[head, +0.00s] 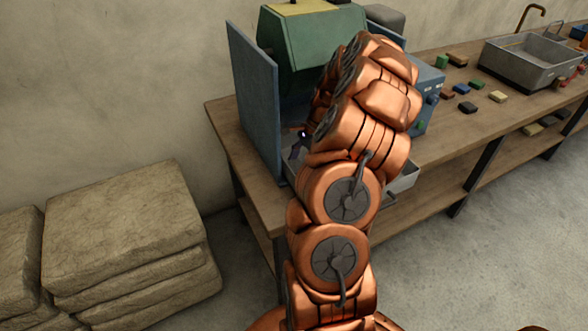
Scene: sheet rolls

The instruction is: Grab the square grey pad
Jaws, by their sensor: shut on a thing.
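My copper-coloured arm reaches up into the blue-sided machine on the bench. Only a small dark part of my gripper (299,146) shows, left of the arm and inside the machine, by its left side panel. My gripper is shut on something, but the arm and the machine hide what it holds. I cannot make out the square grey pad anywhere in this view.
The machine has a green drum (300,40), a blue left panel (254,90) and a grey tray (403,178) low at its front. Several small coloured blocks (467,107) and a grey sink (530,62) are on the wooden bench (222,120). Stacked sacks (125,235) stand at left.

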